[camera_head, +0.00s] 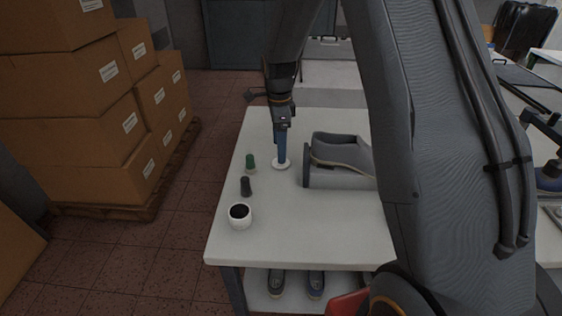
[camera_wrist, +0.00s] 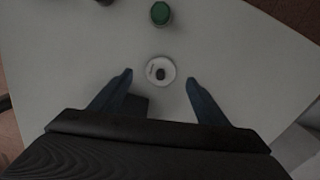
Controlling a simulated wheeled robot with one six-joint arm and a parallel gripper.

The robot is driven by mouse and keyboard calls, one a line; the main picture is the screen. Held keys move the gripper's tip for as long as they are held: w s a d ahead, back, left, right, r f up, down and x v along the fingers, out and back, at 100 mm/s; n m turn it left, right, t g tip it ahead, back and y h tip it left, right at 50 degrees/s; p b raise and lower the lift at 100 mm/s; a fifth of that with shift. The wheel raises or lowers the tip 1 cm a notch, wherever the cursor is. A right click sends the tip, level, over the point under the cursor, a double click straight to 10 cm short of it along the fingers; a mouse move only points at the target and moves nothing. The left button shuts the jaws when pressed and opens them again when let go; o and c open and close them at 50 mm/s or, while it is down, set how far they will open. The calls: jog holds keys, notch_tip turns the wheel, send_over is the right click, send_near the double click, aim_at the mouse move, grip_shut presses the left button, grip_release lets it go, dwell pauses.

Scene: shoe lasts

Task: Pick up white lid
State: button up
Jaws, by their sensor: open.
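The white lid (camera_head: 282,164) is a flat round disc lying on the white table (camera_head: 315,240). In the wrist view the lid (camera_wrist: 160,70) has a small dark knob or spot at its centre and lies just beyond the fingertips, roughly centred between them. My gripper (camera_head: 281,158) points down over the lid and hides part of it in the head view. In the wrist view my gripper (camera_wrist: 160,76) has its two blue fingers wide apart with nothing between them. I cannot tell the exact height of the fingertips above the lid.
A green-topped bottle (camera_head: 250,162), a dark bottle (camera_head: 245,187) and a white round pot (camera_head: 240,216) stand left of the lid. A grey shoe (camera_head: 342,150) on a grey stand is close on the right. Stacked cartons (camera_head: 75,110) are left of the table. The table front is clear.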

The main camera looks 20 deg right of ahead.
jog(key=f+p, duration=0.1)
jog(key=f, duration=0.1)
jog(key=f+p, duration=0.1)
jog(key=shift+d+f, duration=0.35)
jog(key=shift+f, duration=0.6)
jog(key=shift+c, duration=0.5)
jog(key=c, duration=1)
